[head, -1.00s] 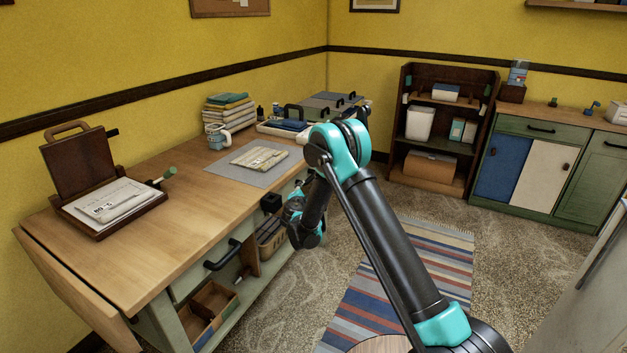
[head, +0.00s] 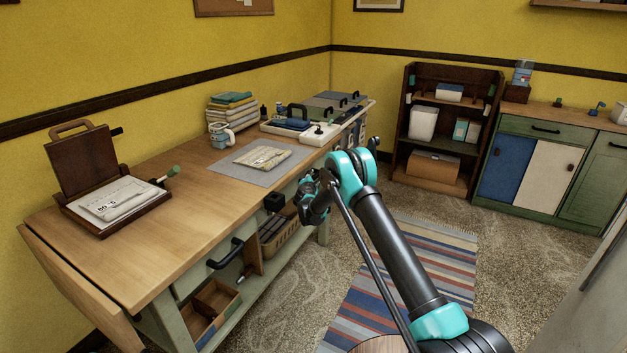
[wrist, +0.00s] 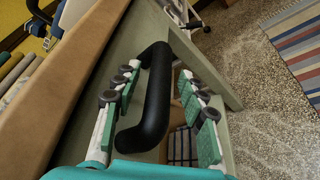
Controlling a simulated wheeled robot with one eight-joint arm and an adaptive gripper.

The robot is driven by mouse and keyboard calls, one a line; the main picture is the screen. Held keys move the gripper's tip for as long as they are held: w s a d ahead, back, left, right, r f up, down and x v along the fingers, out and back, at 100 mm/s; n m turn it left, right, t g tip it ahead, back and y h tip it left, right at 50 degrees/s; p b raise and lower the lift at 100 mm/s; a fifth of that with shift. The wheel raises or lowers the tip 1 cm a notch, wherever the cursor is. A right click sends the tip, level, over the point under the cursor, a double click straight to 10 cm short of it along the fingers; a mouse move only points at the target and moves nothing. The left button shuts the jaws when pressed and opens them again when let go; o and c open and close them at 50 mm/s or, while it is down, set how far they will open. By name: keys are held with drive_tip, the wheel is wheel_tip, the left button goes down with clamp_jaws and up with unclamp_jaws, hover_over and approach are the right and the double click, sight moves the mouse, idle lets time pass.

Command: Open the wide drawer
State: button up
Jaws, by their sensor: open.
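A black bar handle (wrist: 155,95) on the workbench's grey-green front (wrist: 150,28) fills the middle of the wrist view. My gripper (wrist: 165,92) is open, with one finger on each side of this handle; contact cannot be told. In the head view my gripper (head: 310,200) is at the right part of the workbench front and hides this handle. Another black handle (head: 226,254) is on a drawer front further left, and that drawer looks closed. I cannot tell from the frames which drawer is the wide one.
The wooden workbench top (head: 180,215) holds a grey mat (head: 228,165), folded towels (head: 230,112) and a wooden press (head: 75,165). Below are open bins (head: 215,300). A striped rug (head: 430,260) lies on the floor. A green cabinet (head: 600,185) stands at right.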

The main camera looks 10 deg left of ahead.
drive_tip(key=shift+w, duration=0.1)
drive_tip(key=shift+c, duration=0.5)
clamp_jaws()
